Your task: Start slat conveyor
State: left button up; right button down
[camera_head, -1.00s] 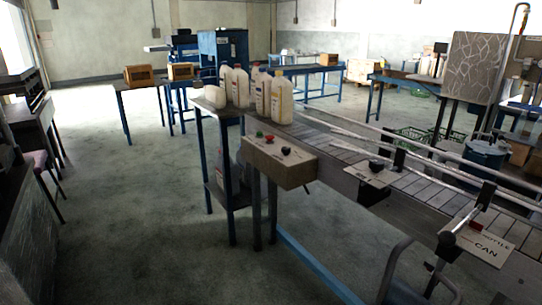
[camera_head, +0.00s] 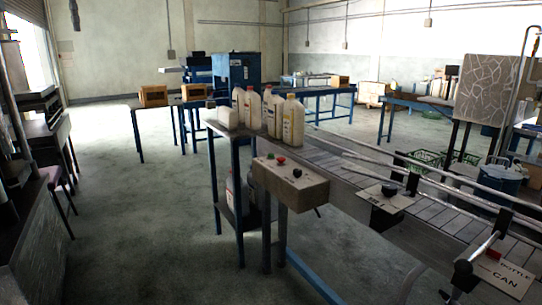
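The slat conveyor (camera_head: 345,168) runs from the centre to the lower right, with metal guide rails above its slats. A tan control box (camera_head: 289,183) is fixed to its near side at the left end. On the box's top are a green button (camera_head: 270,156), a red button (camera_head: 281,161) and a black knob (camera_head: 297,173). Several white bottles (camera_head: 292,120) stand at the conveyor's left end. I cannot tell whether the slats are moving. Neither of my grippers is in view.
A plate with a black knob (camera_head: 389,190) and a lever by a "BOTTLE / CAN" plate (camera_head: 505,278) sit further right along the conveyor. Tables with cardboard boxes (camera_head: 153,96) stand behind. A dark bench (camera_head: 40,235) lines the left. The floor (camera_head: 140,220) between is clear.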

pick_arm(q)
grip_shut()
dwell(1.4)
